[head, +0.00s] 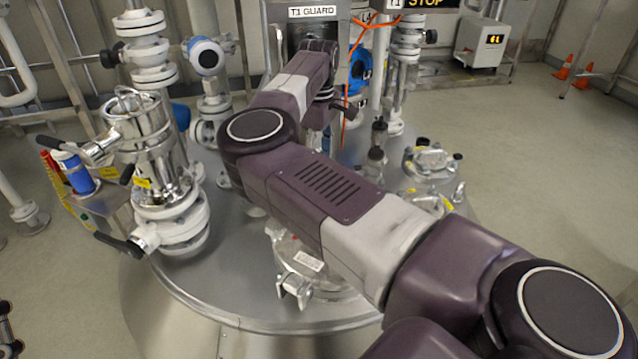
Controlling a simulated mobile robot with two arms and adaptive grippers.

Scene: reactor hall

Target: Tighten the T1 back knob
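The round T1 vessel top (215,290) fills the middle of the head view. A metal hatch (300,262) with a clamp at its front edge lies on it, largely covered by my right arm. I cannot make out which part is the T1 back knob; it may be hidden behind that arm. My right arm reaches from the lower right towards the T1 GUARD sign (312,12). My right gripper (340,108) is small, dark and partly hidden at the arm's far end; its finger state is unclear. My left gripper is not recognisable in view.
A steel fitting with a black-handled valve (168,215) stands on the left of the vessel. A small fitting with black knobs (430,162) sits on the right. An orange cord (352,60) hangs near the gripper. Orange cones (563,68) stand on open floor at right.

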